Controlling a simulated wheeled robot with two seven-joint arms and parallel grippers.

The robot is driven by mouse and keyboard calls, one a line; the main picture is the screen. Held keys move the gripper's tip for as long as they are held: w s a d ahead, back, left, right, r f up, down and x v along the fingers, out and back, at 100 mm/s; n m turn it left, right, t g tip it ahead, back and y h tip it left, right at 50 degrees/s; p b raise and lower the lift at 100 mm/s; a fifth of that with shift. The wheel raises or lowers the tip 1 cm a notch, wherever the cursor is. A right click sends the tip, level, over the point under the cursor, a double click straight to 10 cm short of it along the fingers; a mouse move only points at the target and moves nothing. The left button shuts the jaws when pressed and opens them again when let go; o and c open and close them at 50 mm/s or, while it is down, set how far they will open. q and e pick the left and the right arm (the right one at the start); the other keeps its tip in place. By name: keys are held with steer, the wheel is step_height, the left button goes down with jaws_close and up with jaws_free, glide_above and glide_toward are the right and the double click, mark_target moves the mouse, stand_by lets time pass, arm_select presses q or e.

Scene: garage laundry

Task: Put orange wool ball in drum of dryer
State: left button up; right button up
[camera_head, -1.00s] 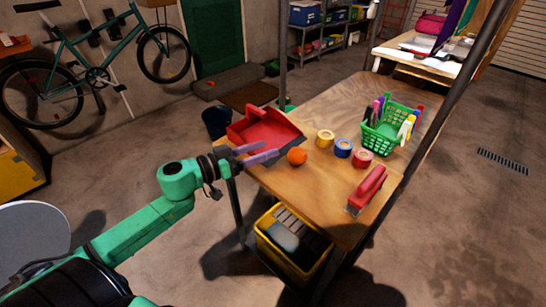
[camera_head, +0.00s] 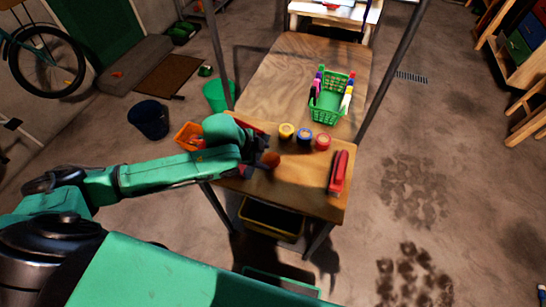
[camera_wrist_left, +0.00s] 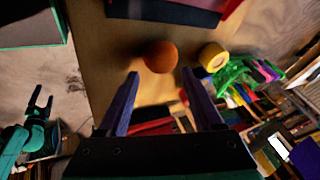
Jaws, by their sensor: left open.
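The orange wool ball (camera_head: 271,160) lies on the near left part of the wooden table (camera_head: 300,200). In the left wrist view the ball (camera_wrist_left: 160,56) is just beyond the fingertips, roughly centred between them. My left gripper (camera_wrist_left: 160,76) is open and empty; in the head view my left gripper (camera_head: 258,160) reaches in from the left beside the ball, its fingers partly hidden by the wrist. My right gripper (camera_wrist_left: 40,103) shows small at the left of the wrist view, its fingers apart. The dryer and its drum are not identifiable in these views.
A red tool (camera_head: 338,172) and green basket (camera_head: 331,94) are to the right. Metal posts rise at the table's sides. A yellow crate (camera_head: 270,220) sits below.

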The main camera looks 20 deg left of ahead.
mark_target(270, 159)
arm_select(q)
steer(key=p+x, duration=0.1)
steer(key=x, duration=0.4)
steer(key=shift+f, duration=0.1)
steer(key=shift+w+d+f, duration=0.15)
steer(key=shift+w+f, duration=0.1)
steer(key=shift+f, duration=0.15)
jaws_close()
steer(key=shift+r, duration=0.1)
arm_select(e)
steer(key=shift+a+r, duration=0.65)
steer(key=shift+a, duration=0.05)
